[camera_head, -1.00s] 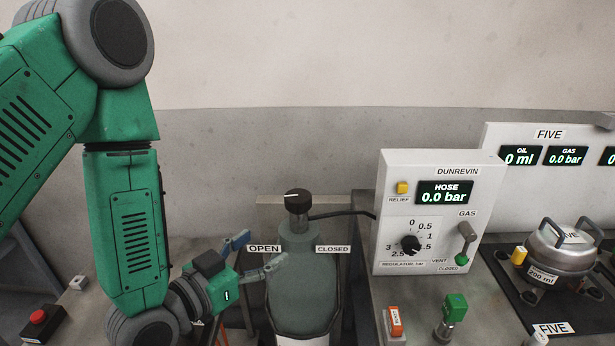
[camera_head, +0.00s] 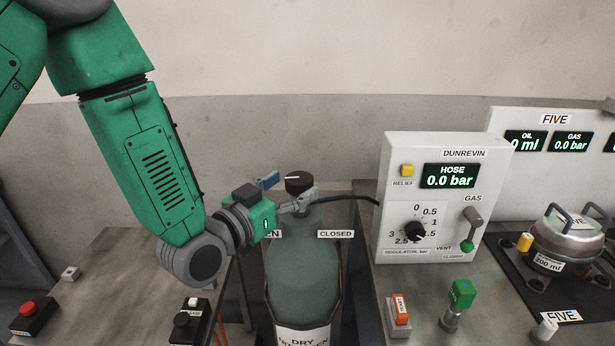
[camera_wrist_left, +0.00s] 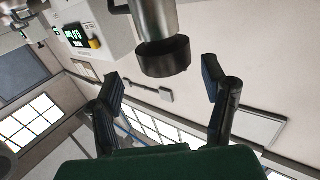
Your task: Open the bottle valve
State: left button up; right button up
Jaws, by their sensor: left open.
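The grey-green gas bottle (camera_head: 303,268) stands upright with a DRY NITROGEN label low on its front. Its valve has a round black knob (camera_head: 299,181) with a white line on top. A CLOSED label (camera_head: 336,234) is on the right of the bottle; the OPEN label on the left is partly hidden by my gripper. My left gripper (camera_head: 284,190) is open just left of the knob, at about its height. In the left wrist view the knob (camera_wrist_left: 163,58) shows ahead of the gap between the spread fingers (camera_wrist_left: 162,84), with no contact visible. My right gripper is not in view.
A dark hose (camera_head: 350,197) runs from the valve to the white DUNREVIN panel (camera_head: 400,160), which reads HOSE 0.0 bar. Right of the bottle stand an orange switch (camera_head: 400,307) and a green valve (camera_head: 462,292). A red button box (camera_head: 28,315) sits at far left.

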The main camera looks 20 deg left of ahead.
aim_at(306, 178)
pick_arm(q)
jog(key=shift+w+a+f, duration=0.1)
jog(key=shift+w+a, duration=0.2)
jog(key=shift+w, duration=0.35)
jog(key=shift+w+a, duration=0.25)
jog(key=shift+w, duration=0.7)
jog(key=shift+w+d, duration=0.1)
jog(key=shift+w, duration=0.05)
jog(key=shift+w+d, duration=0.15)
jog(key=shift+d, duration=1.25)
jog(key=shift+c, duration=1.2)
jog(key=c, duration=0.7)
jog(key=shift+a, duration=0.4)
jog(key=shift+c, duration=1.4)
jog(key=shift+a+f, duration=0.15)
jog(key=shift+a, duration=0.3)
jog(key=shift+d, duration=0.4)
jog(key=shift+a+n+t+y, duration=0.15)
jog(key=shift+n+t+y, duration=0.15)
jog(key=shift+n+y, duration=0.9)
jog(key=shift+o, duration=0.2)
jog(key=shift+n+y+b, duration=0.35)
jog(key=shift+n+y, duration=0.75)
jog(key=shift+y, duration=1.1)
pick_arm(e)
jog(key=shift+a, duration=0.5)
